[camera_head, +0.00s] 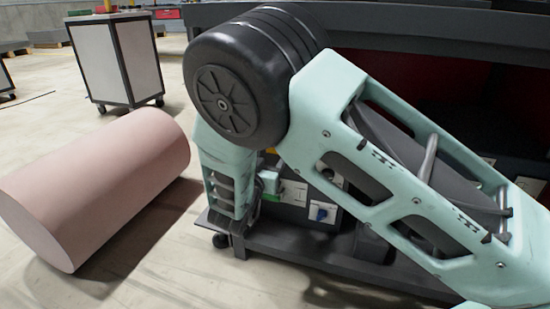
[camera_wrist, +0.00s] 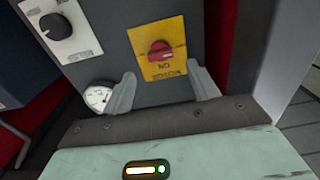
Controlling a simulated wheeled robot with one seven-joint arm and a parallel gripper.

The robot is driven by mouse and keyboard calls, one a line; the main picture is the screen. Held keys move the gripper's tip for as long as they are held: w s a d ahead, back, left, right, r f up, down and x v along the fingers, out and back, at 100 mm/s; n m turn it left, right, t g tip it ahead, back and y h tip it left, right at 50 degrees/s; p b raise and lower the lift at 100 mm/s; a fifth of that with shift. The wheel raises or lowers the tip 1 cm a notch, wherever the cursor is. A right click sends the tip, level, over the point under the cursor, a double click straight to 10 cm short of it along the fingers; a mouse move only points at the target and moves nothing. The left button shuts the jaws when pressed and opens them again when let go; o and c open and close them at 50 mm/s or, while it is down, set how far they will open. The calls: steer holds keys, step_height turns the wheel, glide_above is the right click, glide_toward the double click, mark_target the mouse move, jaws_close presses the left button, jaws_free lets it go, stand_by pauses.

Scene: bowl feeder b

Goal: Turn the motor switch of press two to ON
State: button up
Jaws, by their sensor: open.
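The red motor switch knob (camera_wrist: 160,50) sits on a yellow plate (camera_wrist: 176,34) on a dark grey panel, ahead of my gripper in the wrist view. The plate's lettering appears upside down, with ON readable below the knob. The knob's handle looks roughly sideways; its exact setting is hard to tell. My gripper (camera_wrist: 162,73) is open, one finger on each side of the plate's lower part. Nothing is between the fingers, and they look apart from the knob. In the head view my arm hides the gripper and the red knob.
A black dial on a white plate (camera_wrist: 76,46) and a round white gauge (camera_wrist: 97,97) are beside the switch. In the head view, a blue switch (camera_head: 321,213) shows below my arm. A pink cylinder (camera_head: 95,185) lies on the floor at left; a white cabinet (camera_head: 103,62) stands behind.

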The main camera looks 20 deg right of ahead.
steer(key=shift+b+x, duration=1.1)
steer(key=shift+x, duration=1.85)
steer(key=shift+c, duration=0.2)
steer(key=c, duration=0.9)
